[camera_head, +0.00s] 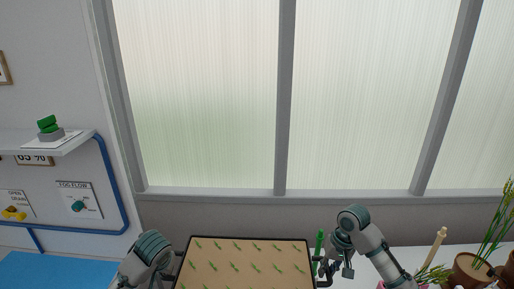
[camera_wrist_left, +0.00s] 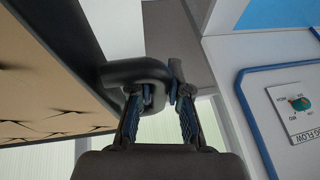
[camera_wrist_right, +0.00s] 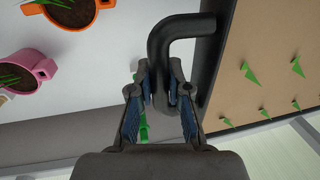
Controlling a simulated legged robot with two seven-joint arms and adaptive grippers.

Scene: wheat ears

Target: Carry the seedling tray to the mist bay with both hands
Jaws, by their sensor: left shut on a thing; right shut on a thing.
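The seedling tray (camera_head: 245,262) is a brown sheet with rows of small green seedlings and a black rim, at the bottom middle of the head view. My right gripper (camera_wrist_right: 160,95) is shut on the tray's black bent handle, beside the tray's edge. My left gripper (camera_wrist_left: 158,92) is shut on the opposite black handle; the tray's rim and sheet show at the left of the left wrist view. In the head view the left fingers are mostly hidden. The mist bay appears to be the blue surface (camera_head: 50,272) at the left, below the fog flow panel (camera_head: 79,200).
A pink pot (camera_wrist_right: 30,72) and an orange pot (camera_wrist_right: 72,12) stand on the white bench, right of the tray. A brown pot (camera_head: 470,268) holds tall stalks.

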